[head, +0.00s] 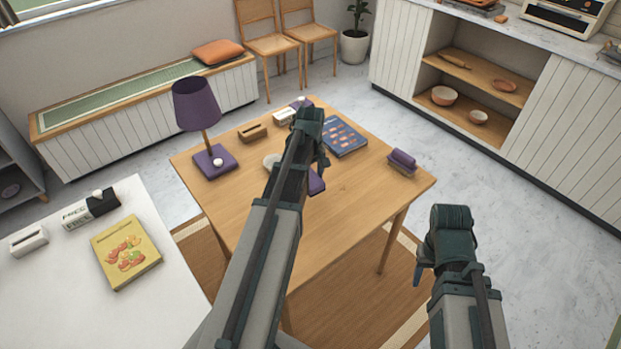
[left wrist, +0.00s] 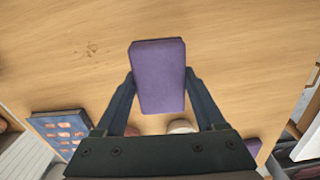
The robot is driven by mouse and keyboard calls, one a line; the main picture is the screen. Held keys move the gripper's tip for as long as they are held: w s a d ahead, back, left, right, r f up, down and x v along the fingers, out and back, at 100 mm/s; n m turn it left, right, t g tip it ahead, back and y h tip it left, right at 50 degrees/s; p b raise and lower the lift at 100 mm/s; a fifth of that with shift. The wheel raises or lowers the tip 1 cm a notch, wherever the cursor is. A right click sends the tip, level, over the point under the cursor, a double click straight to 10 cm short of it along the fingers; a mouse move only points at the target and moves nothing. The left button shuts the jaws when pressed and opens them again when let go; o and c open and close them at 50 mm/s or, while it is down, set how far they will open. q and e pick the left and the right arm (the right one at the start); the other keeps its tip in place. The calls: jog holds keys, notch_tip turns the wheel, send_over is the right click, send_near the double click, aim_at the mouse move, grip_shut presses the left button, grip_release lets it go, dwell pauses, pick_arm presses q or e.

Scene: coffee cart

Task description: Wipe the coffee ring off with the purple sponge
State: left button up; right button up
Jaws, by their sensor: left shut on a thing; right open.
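The purple sponge (left wrist: 157,75) is held between the two fingers of my left gripper (left wrist: 158,88). In the head view, part of the sponge (head: 316,184) shows beside my left gripper (head: 318,170), over the wooden table. The coffee mark (left wrist: 92,50) is a small patch of brown spots on the bare tabletop, to the left of the sponge in the left wrist view. It is faint in the head view (head: 342,187), to the right of the sponge. Whether the sponge touches the table is unclear. My right gripper (head: 420,274) is open and empty, off the table's right side.
On the table (head: 250,225) stand a purple lamp (head: 196,105), a blue book (head: 343,137), a wooden holder (head: 252,132), a partly hidden pale round item (head: 270,160) and a purple-topped item (head: 402,160) at the right. A white counter (head: 165,300) is at left. The near tabletop is clear.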

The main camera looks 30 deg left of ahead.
pick_arm(q)
jog(key=shift+r+p, duration=1.5)
jog(key=shift+r, duration=0.05)
